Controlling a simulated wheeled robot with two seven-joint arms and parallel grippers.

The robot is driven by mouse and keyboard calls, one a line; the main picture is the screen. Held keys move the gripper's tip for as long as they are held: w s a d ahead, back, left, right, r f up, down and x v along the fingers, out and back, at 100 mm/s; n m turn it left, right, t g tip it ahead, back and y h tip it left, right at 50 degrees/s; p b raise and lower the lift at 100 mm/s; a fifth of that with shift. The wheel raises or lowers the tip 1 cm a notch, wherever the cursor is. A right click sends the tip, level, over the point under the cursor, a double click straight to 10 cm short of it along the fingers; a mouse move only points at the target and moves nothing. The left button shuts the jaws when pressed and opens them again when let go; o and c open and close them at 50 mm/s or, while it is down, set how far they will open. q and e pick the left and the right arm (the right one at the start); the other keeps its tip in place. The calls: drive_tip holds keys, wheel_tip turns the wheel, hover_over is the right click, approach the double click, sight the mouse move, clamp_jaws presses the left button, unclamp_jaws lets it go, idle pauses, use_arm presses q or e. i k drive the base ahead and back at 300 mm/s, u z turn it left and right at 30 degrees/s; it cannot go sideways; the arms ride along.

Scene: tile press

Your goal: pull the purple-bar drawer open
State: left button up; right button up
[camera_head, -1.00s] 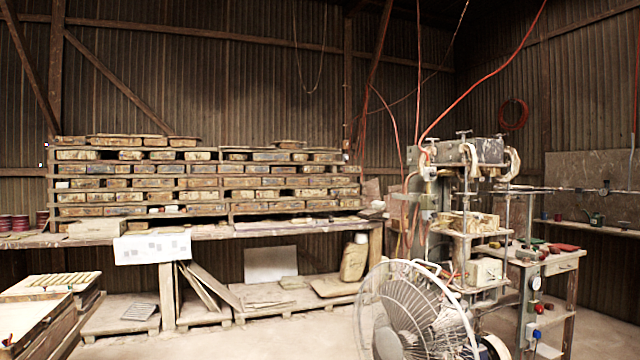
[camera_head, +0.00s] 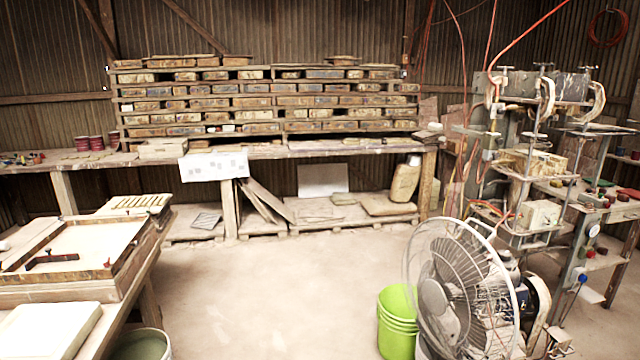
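I see no drawer with a purple bar in the head view. Neither of my grippers is in view, so I cannot see their state or where they are relative to the drawer.
A wooden worktable (camera_head: 130,272) with a framed board stands at left. A fan (camera_head: 460,285) and a green bucket (camera_head: 397,322) stand at right before the tile press (camera_head: 535,165). A long bench (camera_head: 290,151) with stacked moulds (camera_head: 265,100) lines the back wall. The middle floor (camera_head: 270,290) is clear.

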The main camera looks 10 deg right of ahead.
sight(371, 100)
drive_tip(key=i, duration=6.05)
drive_tip(key=z, duration=1.75)
drive_tip(key=i, duration=3.35)
drive_tip(key=u, duration=2.2)
